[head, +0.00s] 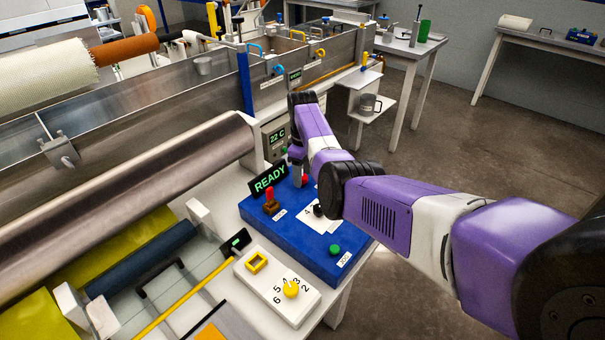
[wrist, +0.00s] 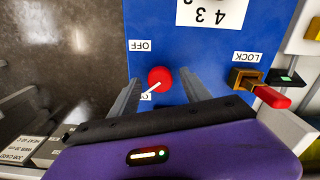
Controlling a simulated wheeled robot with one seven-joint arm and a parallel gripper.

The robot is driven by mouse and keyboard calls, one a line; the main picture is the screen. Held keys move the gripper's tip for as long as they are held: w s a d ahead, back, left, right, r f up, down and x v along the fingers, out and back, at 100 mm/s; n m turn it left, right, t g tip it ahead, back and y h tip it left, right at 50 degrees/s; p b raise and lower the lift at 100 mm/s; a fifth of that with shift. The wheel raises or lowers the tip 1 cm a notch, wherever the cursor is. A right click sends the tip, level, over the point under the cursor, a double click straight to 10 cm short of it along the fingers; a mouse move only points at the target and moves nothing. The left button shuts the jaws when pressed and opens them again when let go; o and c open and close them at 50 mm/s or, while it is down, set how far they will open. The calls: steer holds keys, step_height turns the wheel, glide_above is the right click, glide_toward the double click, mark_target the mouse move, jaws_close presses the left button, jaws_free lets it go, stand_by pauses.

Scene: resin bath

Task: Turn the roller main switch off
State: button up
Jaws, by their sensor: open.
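The main switch is a round red knob (wrist: 160,79) with a white pointer stripe on the blue control box (wrist: 185,45). An OFF label (wrist: 139,45) is above-left of it in the wrist view. The stripe points down-left toward a second label (wrist: 145,97), mostly hidden. My gripper (wrist: 161,75) is open, its fingers on either side of the knob; I cannot tell whether they touch it. In the head view my gripper (head: 299,172) hangs over the far edge of the blue box (head: 300,237), and the red knob (head: 306,180) is partly hidden behind it.
A red-handled LOCK lever (head: 270,196) stands on the same box; its handle (wrist: 270,96) is close right of my fingers in the wrist view. A READY display (head: 269,180), black knob (head: 319,210) and green button (head: 335,249) are nearby. A steel roller (head: 150,180) lies left.

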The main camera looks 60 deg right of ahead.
steer(key=shift+c, duration=0.2)
jaws_close()
steer(key=shift+m, duration=0.3)
steer(key=m, duration=0.3)
steer(key=shift+m, duration=0.3)
steer(key=m, duration=0.4)
steer(key=shift+w+m+p, duration=0.1)
steer(key=shift+m+p, duration=0.2)
steer(key=m, duration=0.4)
steer(key=shift+m, duration=0.3)
steer(key=shift+r+m, duration=0.1)
steer(key=shift+m, duration=2.1)
